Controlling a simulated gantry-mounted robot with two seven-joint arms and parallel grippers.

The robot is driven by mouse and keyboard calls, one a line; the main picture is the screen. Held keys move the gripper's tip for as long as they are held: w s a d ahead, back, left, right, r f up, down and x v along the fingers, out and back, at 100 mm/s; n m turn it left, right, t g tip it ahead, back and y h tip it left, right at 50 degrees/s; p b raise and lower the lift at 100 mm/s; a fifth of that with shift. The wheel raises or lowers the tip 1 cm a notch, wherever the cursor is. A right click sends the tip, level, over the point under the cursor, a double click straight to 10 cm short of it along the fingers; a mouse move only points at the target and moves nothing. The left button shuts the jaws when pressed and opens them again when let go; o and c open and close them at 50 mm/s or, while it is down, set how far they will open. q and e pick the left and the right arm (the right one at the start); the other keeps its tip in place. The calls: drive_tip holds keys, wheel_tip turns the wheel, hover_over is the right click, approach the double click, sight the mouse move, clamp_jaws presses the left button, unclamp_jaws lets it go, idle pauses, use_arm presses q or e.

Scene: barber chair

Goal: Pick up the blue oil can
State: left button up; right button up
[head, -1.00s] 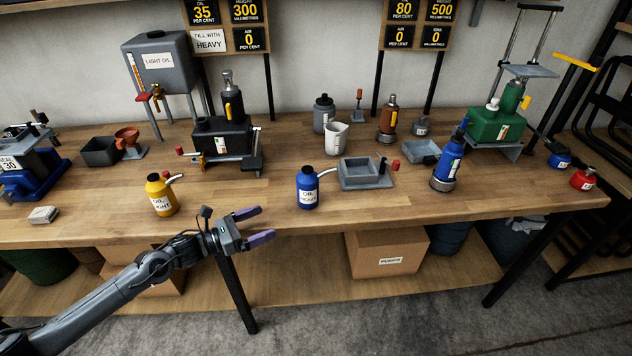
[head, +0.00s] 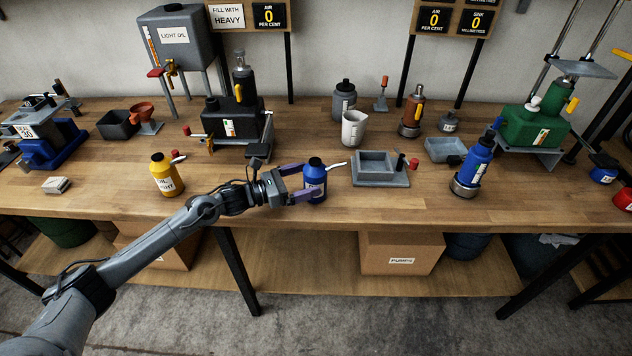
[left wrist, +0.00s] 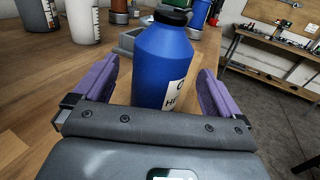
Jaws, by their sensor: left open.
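The blue oil can (head: 315,181) stands upright near the front edge of the wooden bench, with a black cap and a pale spout to the right. My left gripper (head: 304,181) is open, with its purple fingers on either side of the can. In the left wrist view the can (left wrist: 162,68) stands between the two fingers of the gripper (left wrist: 158,85), with a gap visible on the left side. Its lower part is hidden behind the gripper body. My right gripper is not in view.
A yellow oil can (head: 164,175) stands to the left on the bench (head: 235,190). A grey tray (head: 381,171) sits just right of the blue can.

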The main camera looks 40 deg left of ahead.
sight(323, 168)
use_arm(q)
drive_tip(key=shift+w+d+f, duration=0.15)
drive_tip(key=shift+w+d, duration=0.1)
drive_tip(key=shift+w, duration=0.2)
drive_tip(key=shift+f+b+x, duration=0.2)
drive_tip(key=shift+b+x, duration=0.2)
drive_tip(key=shift+x, duration=1.85)
drive_tip(key=shift+r, duration=0.1)
drive_tip(key=c, duration=1.5)
drive_tip(key=shift+r, duration=0.15)
drive_tip(key=shift+r, duration=0.55)
drive_tip(key=r, duration=0.2)
drive_tip(key=r+p, duration=0.1)
drive_tip(key=shift+s+d+r, duration=0.1)
drive_tip(key=shift+s+d, duration=0.05)
drive_tip(key=shift+d, duration=0.15)
drive_tip(key=s+d+r+p, duration=0.1)
drive_tip(key=s+d+r, duration=0.1)
drive_tip(key=d+r, duration=0.4)
drive_tip(key=d, duration=0.4)
drive_tip(key=shift+s+d+r, duration=0.2)
drive_tip(key=shift+s+d, duration=0.1)
drive_tip(key=shift+s, duration=0.1)
